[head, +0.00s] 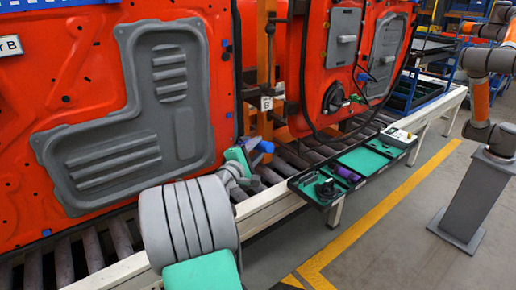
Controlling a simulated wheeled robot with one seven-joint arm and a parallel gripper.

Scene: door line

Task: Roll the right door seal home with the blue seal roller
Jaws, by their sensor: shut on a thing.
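A black door seal (303,85) runs down the left edge of the right orange door (340,85) and along its lower edge. My gripper (246,152) is at the picture's middle, in front of the gap between the doors. It is shut on the blue seal roller (264,146), whose blue part sticks out to the right of the jaws. The roller looks apart from the right door's seal, to its lower left. My arm and wrist partly hide the jaws, so the exact grip on the handle cannot be seen.
The left orange door (80,95) with a grey panel stands close beside my arm. A black tray with green mats (363,160) holds a purple cylinder (348,174) and a dark tool (327,190). A cream rail (270,207) edges the rollers. Another robot arm (488,90) stands right.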

